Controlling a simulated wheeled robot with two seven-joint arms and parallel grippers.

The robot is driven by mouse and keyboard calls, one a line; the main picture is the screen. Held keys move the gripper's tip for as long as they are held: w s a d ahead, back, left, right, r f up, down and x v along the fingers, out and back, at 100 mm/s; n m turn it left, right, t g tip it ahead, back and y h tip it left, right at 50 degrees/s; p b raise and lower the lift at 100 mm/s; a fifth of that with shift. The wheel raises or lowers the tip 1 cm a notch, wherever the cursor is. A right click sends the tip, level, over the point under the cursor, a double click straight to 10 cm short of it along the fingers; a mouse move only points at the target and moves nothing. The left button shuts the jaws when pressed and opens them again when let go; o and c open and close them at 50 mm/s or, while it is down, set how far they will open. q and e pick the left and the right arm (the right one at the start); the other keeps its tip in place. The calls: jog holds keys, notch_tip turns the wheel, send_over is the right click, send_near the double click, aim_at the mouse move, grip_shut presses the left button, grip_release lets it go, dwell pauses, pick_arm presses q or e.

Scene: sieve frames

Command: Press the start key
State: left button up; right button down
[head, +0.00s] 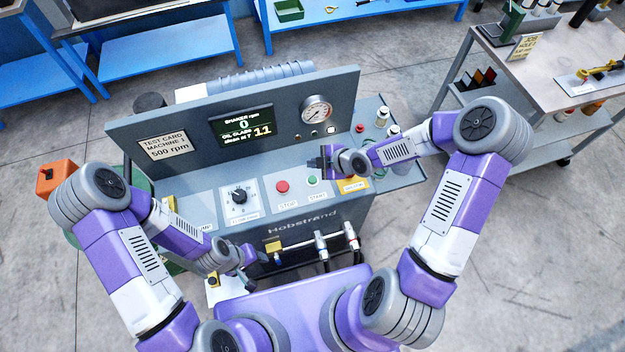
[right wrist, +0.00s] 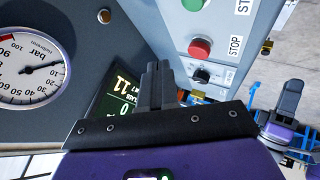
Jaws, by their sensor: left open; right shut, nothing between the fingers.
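The green start key (head: 312,181) sits on the sloping grey panel of the machine, right of the red stop key (head: 282,187). In the right wrist view the green key (right wrist: 193,4) is cut by the top edge, with the red key (right wrist: 200,47) below it. My right gripper (head: 326,160) is shut and empty above the panel, close behind the start key and apart from it. Its closed fingers show in the right wrist view (right wrist: 158,85). My left gripper (head: 254,270) is open, low in front of the machine.
A card (head: 166,144) reads 500 rpm. A dial knob (head: 239,196) is left of the keys, and a pressure gauge (head: 317,112) is on the upright panel. Pipes with taps (head: 320,240) run along the front.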

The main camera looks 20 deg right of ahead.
jog(key=b, duration=0.4)
send_over(315, 181)
notch_tip(315, 181, down, 6)
jog(key=shift+w+r, duration=0.1)
jog(key=shift+r, duration=0.15)
jog(key=shift+f+b, duration=0.45)
jog(key=shift+f, duration=0.15)
dwell(1.0)
jog(key=shift+f+b, duration=0.4)
jog(key=shift+b, duration=0.1)
jog(key=shift+f+b, duration=0.45)
dwell(0.5)
dwell(0.4)
jog(key=shift+r+p, duration=0.65)
jog(key=shift+r, duration=0.2)
